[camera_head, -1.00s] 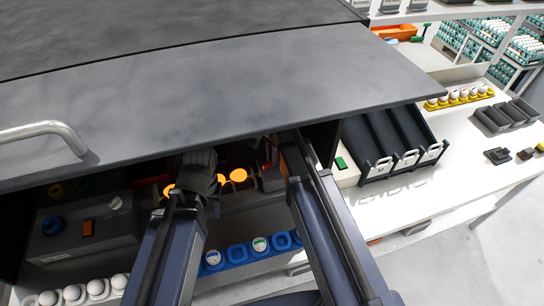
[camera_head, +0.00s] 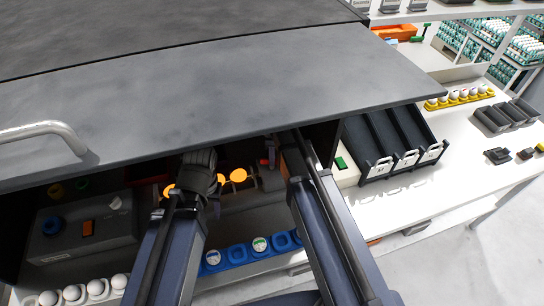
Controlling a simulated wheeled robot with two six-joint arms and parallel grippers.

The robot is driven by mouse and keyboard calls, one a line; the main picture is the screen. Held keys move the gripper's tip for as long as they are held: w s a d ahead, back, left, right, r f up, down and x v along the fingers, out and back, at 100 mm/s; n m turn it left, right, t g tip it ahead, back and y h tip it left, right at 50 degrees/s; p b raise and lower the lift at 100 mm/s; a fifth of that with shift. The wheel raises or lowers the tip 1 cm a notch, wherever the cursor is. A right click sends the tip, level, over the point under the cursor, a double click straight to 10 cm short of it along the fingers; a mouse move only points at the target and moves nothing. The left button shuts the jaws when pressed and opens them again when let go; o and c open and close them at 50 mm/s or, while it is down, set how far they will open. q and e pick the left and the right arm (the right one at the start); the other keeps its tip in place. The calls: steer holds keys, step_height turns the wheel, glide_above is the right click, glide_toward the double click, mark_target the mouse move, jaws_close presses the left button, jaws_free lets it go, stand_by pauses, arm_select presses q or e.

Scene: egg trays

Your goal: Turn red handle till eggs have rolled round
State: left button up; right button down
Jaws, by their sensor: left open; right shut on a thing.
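The red handle (camera_head: 264,162) shows only as a small red part inside the dark cabinet, under the grey lid's front edge. My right gripper (camera_head: 274,150) is at it and shut on it; the lid edge and my arm hide most of the grip. My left gripper (camera_head: 199,168) is open inside the cabinet, to the left of the handle, its fingertips partly hidden. Several glowing orange eggs (camera_head: 238,175) lie between and beside the two grippers.
The raised grey lid (camera_head: 230,90) overhangs both grippers. A grey control box (camera_head: 80,228) with knobs stands at left. A blue tray (camera_head: 237,254) with two marked eggs and a row of white eggs (camera_head: 72,293) lie in front. Black bins (camera_head: 385,145) stand right.

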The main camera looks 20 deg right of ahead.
steer(key=shift+m, duration=0.6)
steer(key=c, duration=0.9)
jaws_free()
steer(key=shift+r, duration=0.1)
step_height(320, 180, up, 8)
steer(key=p, duration=0.8)
steer(key=shift+f, duration=0.2)
steer(key=shift+s, duration=0.1)
